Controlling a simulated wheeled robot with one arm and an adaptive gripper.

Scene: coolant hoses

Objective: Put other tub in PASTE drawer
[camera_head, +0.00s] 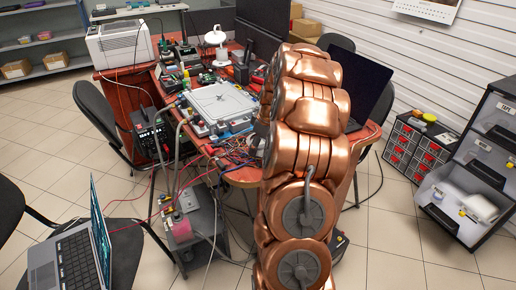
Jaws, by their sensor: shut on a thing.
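My copper-coloured arm rises through the middle of the head view, and my gripper is hidden behind it. No tub can be made out with certainty. A dark cabinet (468,178) with drawers stands at the right edge.
A cluttered red workbench (240,175) stands behind my arm, with a grey plate-like fixture (220,104) and hoses. Red-fronted small drawers (399,150) stand right of it. A chair with a laptop (76,258) is at lower left. Tiled floor (400,245) is clear at lower right.

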